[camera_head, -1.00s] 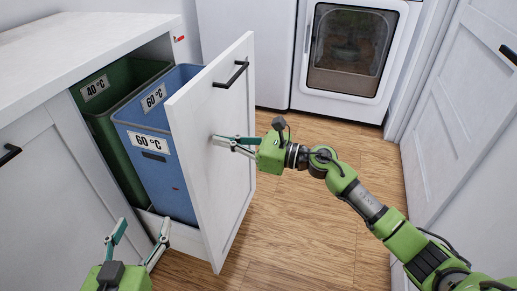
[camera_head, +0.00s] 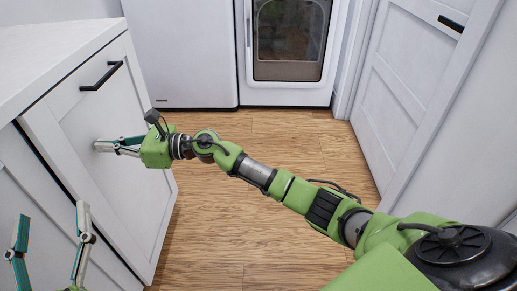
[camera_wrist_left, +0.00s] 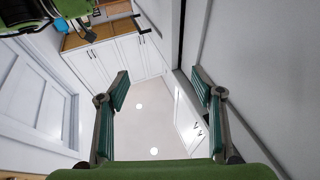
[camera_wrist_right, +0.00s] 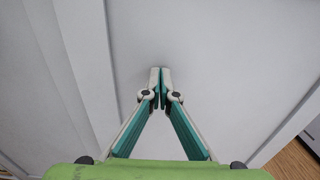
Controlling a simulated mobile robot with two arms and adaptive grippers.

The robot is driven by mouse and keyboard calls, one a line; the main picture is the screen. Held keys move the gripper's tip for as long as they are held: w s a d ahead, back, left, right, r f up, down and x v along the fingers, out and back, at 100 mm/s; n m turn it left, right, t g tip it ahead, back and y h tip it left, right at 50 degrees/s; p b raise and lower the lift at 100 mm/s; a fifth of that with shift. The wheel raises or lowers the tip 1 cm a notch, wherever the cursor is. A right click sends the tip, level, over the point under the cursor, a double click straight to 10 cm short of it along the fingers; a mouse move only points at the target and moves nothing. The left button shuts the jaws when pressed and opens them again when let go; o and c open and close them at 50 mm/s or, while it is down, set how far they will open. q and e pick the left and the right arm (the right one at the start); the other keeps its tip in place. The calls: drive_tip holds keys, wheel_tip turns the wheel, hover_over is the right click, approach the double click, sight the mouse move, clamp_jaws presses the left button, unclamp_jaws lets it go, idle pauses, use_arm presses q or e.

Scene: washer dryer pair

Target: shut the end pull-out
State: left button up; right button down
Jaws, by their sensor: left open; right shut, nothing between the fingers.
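The end pull-out's white front panel (camera_head: 130,175) is in the head view at left, with a black bar handle (camera_head: 101,76) near its top. It stands close against the cabinet under the white worktop (camera_head: 55,40), with a narrow dark line along its left edge. The bins are hidden behind it. My right gripper (camera_head: 97,146) is shut and empty, its fingertips at the panel's face below the handle. In the right wrist view the tips (camera_wrist_right: 161,72) meet or nearly meet the white panel (camera_wrist_right: 225,60). My left gripper (camera_head: 52,215) is open and empty, low at left before the neighbouring cabinet door.
A white washer-dryer pair stands at the back, one with a dark glass door (camera_head: 290,40). A white door (camera_head: 410,85) with a black handle is at right. The wooden floor (camera_head: 290,150) between is clear.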

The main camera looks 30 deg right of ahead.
use_arm(q)
drive_tip(key=shift+s+r+t+h, duration=0.25)
drive_tip(key=shift+r+t, duration=0.1)
drive_tip(key=shift+r, duration=0.35)
drive_tip(key=shift+s+r+t+h, duration=0.15)
drive_tip(key=shift+s+r+t, duration=0.15)
drive_tip(key=shift+r, duration=0.35)
use_arm(e)
drive_tip(key=shift+x, duration=1.35)
drive_tip(key=shift+w+r, duration=0.1)
drive_tip(key=shift+r, duration=0.15)
